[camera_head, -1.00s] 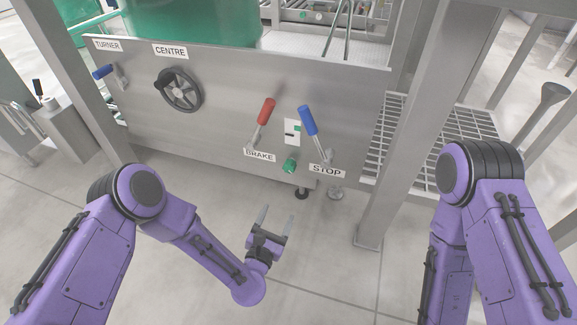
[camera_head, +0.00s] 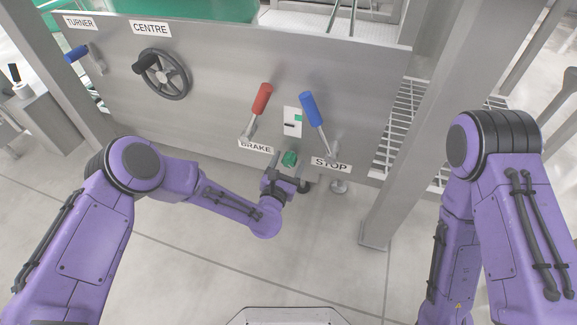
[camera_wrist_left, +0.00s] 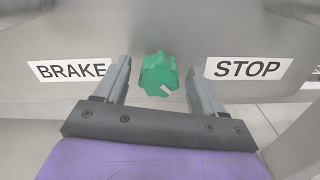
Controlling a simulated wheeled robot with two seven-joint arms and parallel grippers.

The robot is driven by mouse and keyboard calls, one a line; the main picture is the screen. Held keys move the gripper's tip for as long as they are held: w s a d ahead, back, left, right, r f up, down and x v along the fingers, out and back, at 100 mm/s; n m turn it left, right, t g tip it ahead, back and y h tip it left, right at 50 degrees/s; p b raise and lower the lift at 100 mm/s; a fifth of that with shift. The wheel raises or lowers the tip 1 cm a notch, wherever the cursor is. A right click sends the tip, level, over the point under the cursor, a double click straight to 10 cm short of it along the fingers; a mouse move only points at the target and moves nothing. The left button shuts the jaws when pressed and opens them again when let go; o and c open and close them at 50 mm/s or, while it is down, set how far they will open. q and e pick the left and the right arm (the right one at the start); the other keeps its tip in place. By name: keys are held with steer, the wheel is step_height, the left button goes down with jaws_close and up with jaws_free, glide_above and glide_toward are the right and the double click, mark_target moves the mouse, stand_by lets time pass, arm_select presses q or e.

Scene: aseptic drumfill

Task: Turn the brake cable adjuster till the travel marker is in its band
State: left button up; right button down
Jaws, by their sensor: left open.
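The brake cable adjuster is a green lobed knob (camera_head: 289,159) low on the steel panel, between the BRAKE and STOP labels. In the left wrist view the knob (camera_wrist_left: 160,74) shows a white mark on its lower right. My left gripper (camera_head: 287,168) is open just in front of it. In the wrist view its two fingers stand left and right of the knob, with gaps on both sides. A small white gauge plate (camera_head: 293,121) with a green band and a dark marker sits above the knob; the marker appears below the green. My right gripper is out of view.
A red-handled brake lever (camera_head: 261,101) and a blue-handled stop lever (camera_head: 313,111) flank the gauge plate. A black handwheel (camera_head: 164,75) and another blue lever (camera_head: 79,54) are to the left. A steel post (camera_head: 424,130) stands to the right.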

arm_select(q)
steer(key=shift+w+d+r, duration=0.1)
steer(key=shift+w, duration=0.2)
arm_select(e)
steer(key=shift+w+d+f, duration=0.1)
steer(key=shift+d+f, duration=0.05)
arm_select(q)
steer(key=c, duration=1)
